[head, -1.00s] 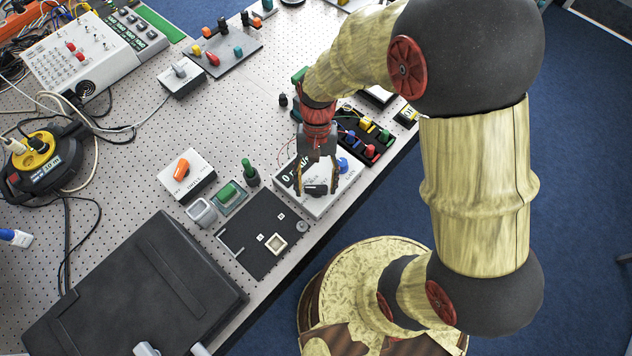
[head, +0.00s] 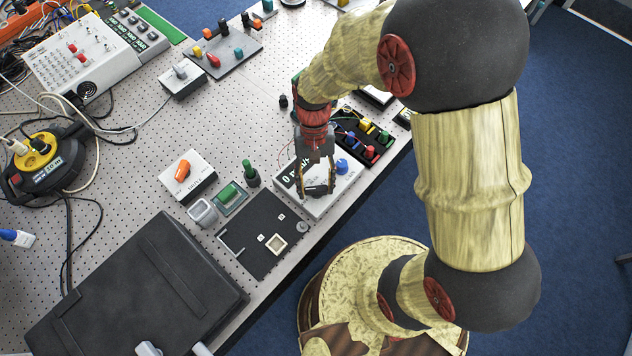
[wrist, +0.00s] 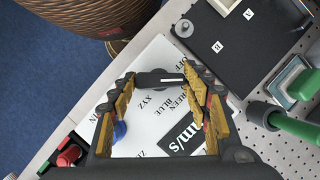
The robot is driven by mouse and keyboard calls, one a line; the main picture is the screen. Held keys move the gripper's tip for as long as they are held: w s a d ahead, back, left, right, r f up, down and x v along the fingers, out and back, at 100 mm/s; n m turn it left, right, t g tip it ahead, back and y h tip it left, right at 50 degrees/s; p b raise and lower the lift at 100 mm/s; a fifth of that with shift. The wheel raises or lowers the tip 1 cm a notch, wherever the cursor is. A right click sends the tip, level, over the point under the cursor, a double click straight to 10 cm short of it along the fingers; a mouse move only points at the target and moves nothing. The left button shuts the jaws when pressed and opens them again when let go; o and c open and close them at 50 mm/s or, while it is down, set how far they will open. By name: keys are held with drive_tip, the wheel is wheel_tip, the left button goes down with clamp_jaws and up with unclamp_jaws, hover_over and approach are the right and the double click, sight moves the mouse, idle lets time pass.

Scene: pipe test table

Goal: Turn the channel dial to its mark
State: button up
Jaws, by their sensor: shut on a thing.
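The channel dial is a black bar-shaped knob with a white line on it, seen in the wrist view (wrist: 160,79). It sits on a white box (head: 342,183) with printed labels such as OFF, GREEN, BLUE and XYZ. My gripper (wrist: 161,76) is shut on the dial, one fingertip at each end of the bar. In the head view my gripper (head: 317,190) points down over the front of the box, and its fingers partly hide the dial. The white line points right in the wrist view. I cannot tell which label is its mark.
On the same box are a blue knob (head: 342,166) and a black display reading mm/s (wrist: 185,135). A black panel (head: 262,235) lies beside the box, with a green-handled part (head: 250,173) nearby. A panel of coloured knobs (head: 362,137) stands behind. The table edge is close.

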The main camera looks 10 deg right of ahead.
drive_tip(key=n+h+p, duration=0.1)
drive_tip(key=n+p, duration=0.1)
drive_tip(key=n, duration=0.1)
drive_tip(key=shift+a+r, duration=0.1)
drive_tip(key=shift+r, duration=0.05)
drive_tip(key=shift+a+n+t+h+p, duration=0.15)
drive_tip(key=shift+n+h+p, duration=0.25)
drive_tip(key=shift+n, duration=0.5)
drive_tip(key=shift+d+n+t+h+p, duration=0.15)
drive_tip(key=shift+n+h+p, duration=0.25)
drive_tip(key=shift+n, duration=0.5)
drive_tip(key=shift+a, duration=0.1)
drive_tip(key=o, duration=1.2)
drive_tip(key=shift+c, duration=0.2)
drive_tip(key=v, duration=1.1)
drive_tip(key=shift+w+r, duration=0.2)
drive_tip(key=shift+r, duration=0.1)
drive_tip(key=shift+a, duration=0.15)
